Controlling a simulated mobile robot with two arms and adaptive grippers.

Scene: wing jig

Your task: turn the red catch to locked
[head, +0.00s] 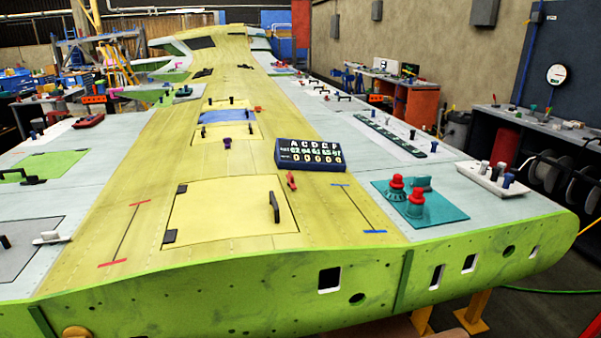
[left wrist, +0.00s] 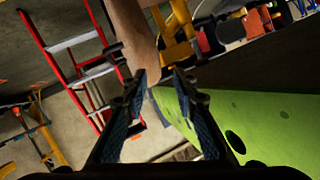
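The red catch (head: 291,180) is a small red piece on the yellow-green wing skin in the head view. It stands beside the upper right edge of a yellow hatch panel (head: 225,212) with a black handle (head: 274,207). Its exact angle and any lock marking are too small to tell. My left gripper (left wrist: 158,88) shows only in the left wrist view. Its two fingers are apart with nothing between them, near the green wing edge (left wrist: 215,115). The catch is not in that view. My right gripper is in neither view.
A dark blue display box (head: 310,155) stands just behind the catch. A teal plate (head: 420,205) with red-topped knobs lies to the right. A white tray (head: 487,178) with several knobs is farther right. A red ladder (left wrist: 70,60) shows in the left wrist view.

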